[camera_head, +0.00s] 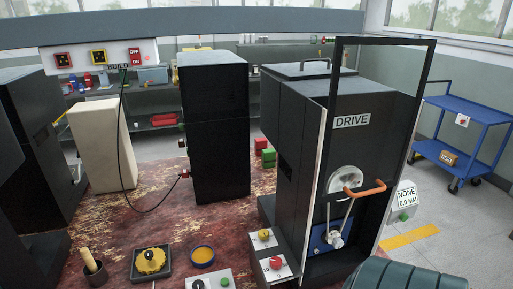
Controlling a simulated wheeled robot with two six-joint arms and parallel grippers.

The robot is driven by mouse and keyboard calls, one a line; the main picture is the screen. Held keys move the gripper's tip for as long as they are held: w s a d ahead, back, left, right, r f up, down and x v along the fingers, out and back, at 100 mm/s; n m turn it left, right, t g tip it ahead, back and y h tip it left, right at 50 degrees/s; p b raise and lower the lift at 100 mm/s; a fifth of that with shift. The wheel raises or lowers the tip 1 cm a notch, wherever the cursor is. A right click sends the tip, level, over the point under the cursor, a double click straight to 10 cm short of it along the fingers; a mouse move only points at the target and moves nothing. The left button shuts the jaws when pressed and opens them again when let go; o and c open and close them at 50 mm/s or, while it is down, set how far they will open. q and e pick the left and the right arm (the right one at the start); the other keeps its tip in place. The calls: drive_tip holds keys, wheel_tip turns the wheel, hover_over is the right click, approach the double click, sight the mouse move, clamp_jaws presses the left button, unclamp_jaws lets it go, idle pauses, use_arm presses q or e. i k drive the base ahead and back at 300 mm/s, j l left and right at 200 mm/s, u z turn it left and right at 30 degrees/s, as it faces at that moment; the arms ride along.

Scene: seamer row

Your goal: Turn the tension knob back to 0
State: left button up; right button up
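Several knobs show, and I cannot read a label that marks one as the tension knob. A large yellow lobed knob (151,261) sits on a dark square plate at the front left of the worn red bench. A small yellow knob (263,234) and a red knob (276,262) sit on light panels at the foot of the black DRIVE cabinet (351,121). A black knob (198,284) is on a light box at the bottom edge, partly cut off. Their settings are too small to read. Neither of my grippers is in view.
The DRIVE cabinet's framed door stands open around a pulley (345,181) and orange handle (365,188). A mortar-like cup (95,271) and yellow-filled dish (202,255) flank the lobed knob. A dark ribbed cylinder (405,276) fills the bottom right. A blue cart (466,125) stands right.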

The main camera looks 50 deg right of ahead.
sight(275, 262)
drive_tip(key=z, duration=2)
drive_tip(key=k+j+z, duration=0.1)
drive_tip(key=j+z, duration=0.2)
drive_tip(key=z, duration=0.15)
drive_tip(key=k+j+z, duration=0.2)
drive_tip(key=z, duration=0.25)
drive_tip(key=k+j+z, duration=0.2)
drive_tip(key=z, duration=0.3)
drive_tip(key=j, duration=0.1)
